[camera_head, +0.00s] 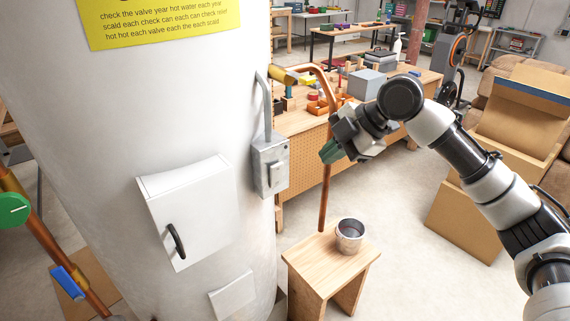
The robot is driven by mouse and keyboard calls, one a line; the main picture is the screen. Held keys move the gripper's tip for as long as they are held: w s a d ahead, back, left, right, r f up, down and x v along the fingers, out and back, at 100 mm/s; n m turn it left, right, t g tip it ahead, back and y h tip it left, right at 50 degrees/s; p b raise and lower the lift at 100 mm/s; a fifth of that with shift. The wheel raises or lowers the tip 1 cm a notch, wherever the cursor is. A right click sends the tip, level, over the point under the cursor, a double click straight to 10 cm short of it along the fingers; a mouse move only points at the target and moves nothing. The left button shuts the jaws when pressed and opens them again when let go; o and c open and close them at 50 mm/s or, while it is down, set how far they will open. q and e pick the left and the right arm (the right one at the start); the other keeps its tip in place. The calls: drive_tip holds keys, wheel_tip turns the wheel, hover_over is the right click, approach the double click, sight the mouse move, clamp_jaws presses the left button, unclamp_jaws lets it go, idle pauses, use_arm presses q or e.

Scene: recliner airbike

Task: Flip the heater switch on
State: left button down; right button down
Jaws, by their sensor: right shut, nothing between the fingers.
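The heater (120,120) is a large white cylinder filling the left side of the head view. A grey switch box (262,156) is mounted on its right side, with a raised lighter switch part (275,174) on its front. I cannot tell the switch's position. My right gripper (328,153) is shut and empty, with green fingertips pointing left. In the picture it is to the right of the switch box, with a visible gap between them. My left gripper is not in view.
A copper pipe (325,190) runs down behind my right gripper. A metal pot (350,236) stands on a small wooden stool (314,262) below. A white hatch with a black handle (190,205) juts from the heater. Cardboard boxes (465,222) stand at right.

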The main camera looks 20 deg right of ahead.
drive_tip(key=shift+s+a+r, duration=0.15)
drive_tip(key=shift+s+a, duration=0.05)
drive_tip(key=shift+w, duration=0.1)
drive_tip(key=p, duration=0.3)
approach(272, 182)
wheel_tip(272, 182, down, 3)
drive_tip(key=s+a, duration=0.1)
drive_tip(key=s, duration=0.2)
drive_tip(key=shift+w+a+f+p, duration=0.1)
drive_tip(key=shift+w+a+p, duration=0.15)
drive_tip(key=shift+w, duration=0.5)
drive_tip(key=shift+w+a+f+p, duration=0.15)
drive_tip(key=shift+w+a, duration=0.15)
drive_tip(key=shift+w, duration=0.45)
drive_tip(key=shift+w+a+f+p, duration=0.1)
drive_tip(key=shift+w+a+p, duration=0.15)
drive_tip(key=shift+w, duration=0.45)
drive_tip(key=shift+r, duration=0.1)
